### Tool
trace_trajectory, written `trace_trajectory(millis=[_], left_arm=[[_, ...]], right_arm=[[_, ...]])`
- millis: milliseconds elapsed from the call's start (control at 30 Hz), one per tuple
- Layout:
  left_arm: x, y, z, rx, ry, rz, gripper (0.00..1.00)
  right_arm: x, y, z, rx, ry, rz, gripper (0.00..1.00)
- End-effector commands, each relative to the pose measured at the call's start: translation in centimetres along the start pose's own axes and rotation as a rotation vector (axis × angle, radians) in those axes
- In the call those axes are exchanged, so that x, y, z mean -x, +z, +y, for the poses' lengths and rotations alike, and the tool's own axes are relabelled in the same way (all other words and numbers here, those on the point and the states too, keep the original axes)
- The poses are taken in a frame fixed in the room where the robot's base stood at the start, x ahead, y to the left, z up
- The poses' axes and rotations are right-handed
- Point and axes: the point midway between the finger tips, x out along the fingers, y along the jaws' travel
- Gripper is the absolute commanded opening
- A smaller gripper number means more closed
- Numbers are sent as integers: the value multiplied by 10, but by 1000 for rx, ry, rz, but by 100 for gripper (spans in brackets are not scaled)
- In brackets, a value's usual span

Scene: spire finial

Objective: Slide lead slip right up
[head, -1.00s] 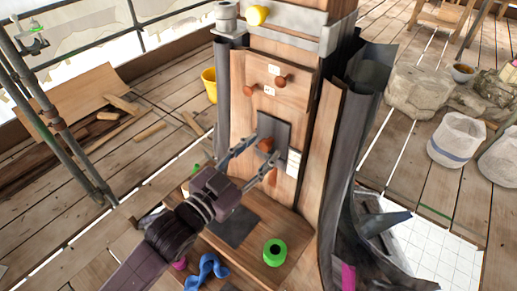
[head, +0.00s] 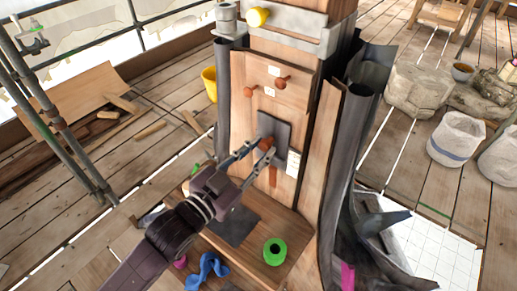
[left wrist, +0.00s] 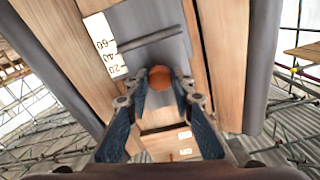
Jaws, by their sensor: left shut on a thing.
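The lead slip is a dark grey plate (head: 275,127) on the front of the wooden post, with a round orange-brown knob (left wrist: 160,78) on it. It fills the upper middle of the left wrist view (left wrist: 157,52), crossed by a dark bar. My left gripper (head: 262,149) reaches in from the lower left and is shut on the knob, one finger on each side. The fingers partly hide the knob in the head view. A white scale card (left wrist: 104,45) marked 20, 40, 60 stands beside the slip. My right gripper is not in view.
Two wooden pegs (head: 281,83) stick out above the slip. Dark curled sheets (head: 352,140) flank the post. A green roll (head: 274,252) and a blue strap (head: 207,270) lie on the wooden step below. A yellow bucket (head: 209,83) stands behind at left.

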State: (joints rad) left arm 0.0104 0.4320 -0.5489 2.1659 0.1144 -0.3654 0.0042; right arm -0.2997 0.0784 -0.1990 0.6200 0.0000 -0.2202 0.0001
Motion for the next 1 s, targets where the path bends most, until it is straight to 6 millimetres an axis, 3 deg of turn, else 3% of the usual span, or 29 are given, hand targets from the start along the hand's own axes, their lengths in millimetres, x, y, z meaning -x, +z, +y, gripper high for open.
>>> trace_trajectory(millis=[33,267,633,667,800,1000], left_arm=[[0,-16,-4,-2,-3,12,0],[0,-44,-13,-3,-5,17,0],[0,-49,-14,-4,-7,25,0],[0,-49,-14,-5,-8,25,23],[0,-48,-14,-4,-7,22,38],[0,-45,-13,-2,-5,15,40]], right_arm=[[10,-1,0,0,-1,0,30],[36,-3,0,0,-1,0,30],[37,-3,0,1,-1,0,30],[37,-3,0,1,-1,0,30],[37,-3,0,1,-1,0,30],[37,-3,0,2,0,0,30]])
